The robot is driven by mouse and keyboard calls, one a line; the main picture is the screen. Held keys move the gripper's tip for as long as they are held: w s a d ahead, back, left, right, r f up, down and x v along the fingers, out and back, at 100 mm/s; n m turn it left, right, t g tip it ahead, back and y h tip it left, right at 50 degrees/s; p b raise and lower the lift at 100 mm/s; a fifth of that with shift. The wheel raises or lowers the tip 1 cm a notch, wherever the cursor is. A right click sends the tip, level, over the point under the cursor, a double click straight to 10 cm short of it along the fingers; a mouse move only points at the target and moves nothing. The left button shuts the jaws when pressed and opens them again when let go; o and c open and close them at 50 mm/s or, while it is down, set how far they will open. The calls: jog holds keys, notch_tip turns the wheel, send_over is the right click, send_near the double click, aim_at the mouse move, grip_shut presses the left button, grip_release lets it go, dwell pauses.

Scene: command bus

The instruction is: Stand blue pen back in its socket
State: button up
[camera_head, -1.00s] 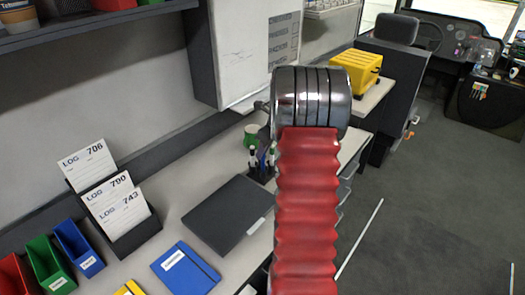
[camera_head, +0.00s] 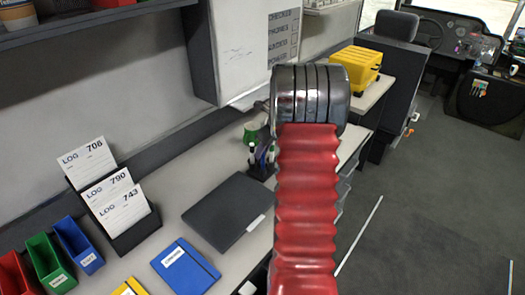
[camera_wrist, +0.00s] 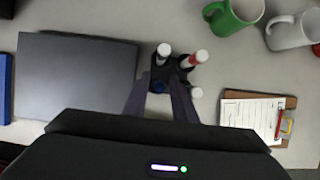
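The dark pen holder (camera_wrist: 185,68) stands on the desk with several white-bodied pens, one with a red band, in it. My gripper (camera_wrist: 160,82) points down over the holder. In the head view the holder (camera_head: 260,170) is partly hidden behind my red arm.
A dark closed laptop-like slab (camera_wrist: 75,75) lies left of the holder. A clipboard (camera_wrist: 260,113) lies to the right. A green mug (camera_wrist: 232,16) and a white mug (camera_wrist: 293,32) stand behind. A blue folder (camera_head: 186,267) lies on the near desk.

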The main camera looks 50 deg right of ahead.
jog(key=shift+o, duration=0.9)
jog(key=shift+r, duration=0.1)
jog(key=v, duration=1.3)
jog(key=shift+s+r, duration=0.15)
jog(key=shift+r, duration=0.1)
